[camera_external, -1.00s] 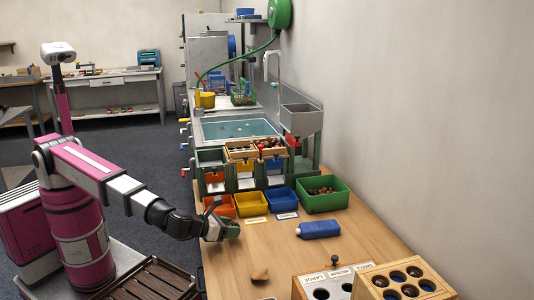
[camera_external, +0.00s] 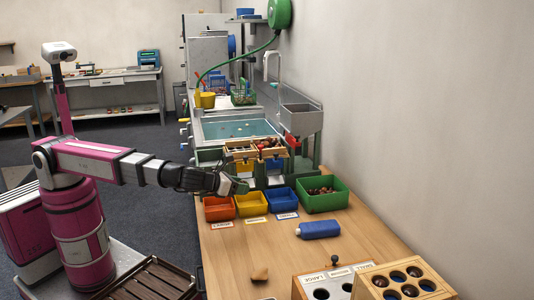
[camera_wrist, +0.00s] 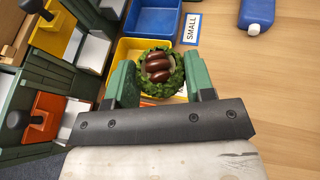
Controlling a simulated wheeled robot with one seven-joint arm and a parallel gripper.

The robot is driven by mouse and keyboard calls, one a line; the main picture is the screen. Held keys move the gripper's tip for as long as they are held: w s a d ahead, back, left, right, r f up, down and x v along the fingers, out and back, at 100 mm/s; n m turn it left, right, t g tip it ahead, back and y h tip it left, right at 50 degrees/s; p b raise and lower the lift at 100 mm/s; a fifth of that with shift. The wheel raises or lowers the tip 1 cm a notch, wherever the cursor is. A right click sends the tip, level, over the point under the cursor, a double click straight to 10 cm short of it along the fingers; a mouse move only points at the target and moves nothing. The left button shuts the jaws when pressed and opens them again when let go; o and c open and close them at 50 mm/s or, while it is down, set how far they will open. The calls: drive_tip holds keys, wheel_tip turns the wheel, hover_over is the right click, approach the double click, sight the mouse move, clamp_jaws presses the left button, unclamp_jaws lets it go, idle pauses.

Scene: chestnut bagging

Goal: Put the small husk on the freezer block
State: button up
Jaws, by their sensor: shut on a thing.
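My gripper (camera_external: 239,186) is raised above the table near the small coloured bins. In the wrist view my gripper (camera_wrist: 160,78) has its two green fingers closed on either side of a round, spiny green husk (camera_wrist: 145,88). Several shiny brown chestnuts show in the husk's open middle. The husk is hard to make out in the external view. The blue freezer block (camera_external: 319,229), with a pale cap-like end, lies flat on the table to the right and in front of my gripper. Part of it shows at the top of the wrist view (camera_wrist: 257,12).
Orange (camera_external: 219,208), yellow (camera_external: 251,205) and blue (camera_external: 283,201) bins stand in a row, with a green bin (camera_external: 322,196) of brown nuts to the right. Table around the block is clear.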

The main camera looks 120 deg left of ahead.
drive_tip(key=w+a+r, duration=0.3)
drive_tip(key=w+a, duration=1)
drive_tip(key=w, duration=0.5)
hover_over(315, 227)
drive_tip(key=f, duration=0.6)
drive_tip(key=shift+a+f, duration=0.2)
drive_tip(key=shift+f, duration=0.2)
drive_tip(key=shift+d+f, duration=0.1)
drive_tip(key=shift+f, duration=1.95)
drive_tip(key=o, duration=0.9)
drive_tip(key=shift+f, duration=0.1)
drive_tip(key=shift+r, duration=0.2)
drive_tip(key=v, duration=1.2)
drive_tip(key=shift+s+f, duration=0.1)
drive_tip(key=shift+f, duration=0.05)
